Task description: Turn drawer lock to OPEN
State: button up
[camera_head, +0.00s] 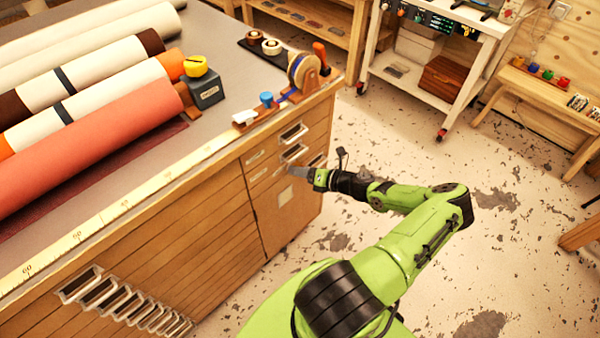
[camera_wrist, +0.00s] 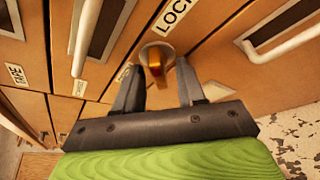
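The drawer lock (camera_wrist: 156,58) shows in the wrist view as a round silver plate with a gold-orange knob on the wooden drawer front. A smaller label (camera_wrist: 122,73) near the left finger is partly hidden and unreadable. My gripper (camera_wrist: 159,64) is open, with its fingers on either side of the knob in the picture; contact cannot be told. In the head view my gripper (camera_head: 293,171) is at the cabinet's drawer front, where the lock cannot be made out.
Metal drawer handles (camera_wrist: 85,38) flank the lock, with a "TAPE" label (camera_wrist: 14,74) at left. The workbench (camera_head: 150,222) carries large rolls (camera_head: 95,140) and a tape dispenser (camera_head: 302,75). A white shelf cart (camera_head: 440,60) stands behind. Open floor (camera_head: 400,150) lies right of the cabinet.

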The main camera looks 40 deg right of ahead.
jog(key=shift+w, duration=0.15)
grip_shut()
jog(key=shift+a+r+p, duration=0.1)
jog(key=shift+p, duration=0.35)
jog(key=n+h+p, duration=0.2)
jog(key=n+h, duration=0.2)
jog(key=n, duration=0.2)
jog(key=n+h+p, duration=0.3)
jog(key=n+h, duration=0.1)
jog(key=n, duration=0.2)
jog(key=shift+a, duration=0.1)
dwell(0.5)
dwell(0.4)
